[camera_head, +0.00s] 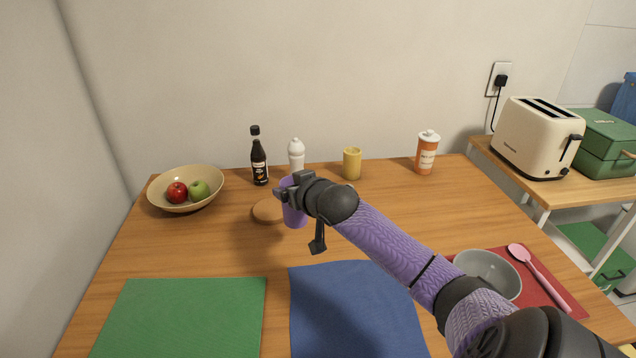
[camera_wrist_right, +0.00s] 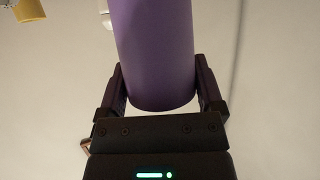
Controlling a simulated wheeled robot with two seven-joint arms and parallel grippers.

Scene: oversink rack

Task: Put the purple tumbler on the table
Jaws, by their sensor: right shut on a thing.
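The purple tumbler (camera_head: 294,216) is upright in my right gripper (camera_head: 290,191), over the middle-left of the wooden table (camera_head: 230,240). In the right wrist view the purple tumbler (camera_wrist_right: 153,50) sits between the two fingers of my right gripper (camera_wrist_right: 160,90), which are shut on it. The gripper covers part of the tumbler in the head view. I cannot tell whether the tumbler's base touches the table. My left gripper is not in view.
A round cork coaster (camera_head: 268,211) lies just left of the tumbler. A dark bottle (camera_head: 258,160), a white shaker (camera_head: 296,155) and a yellow cup (camera_head: 352,163) stand behind. A fruit bowl (camera_head: 213,178) is at left. Green (camera_head: 180,318) and blue (camera_head: 350,310) mats lie in front.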

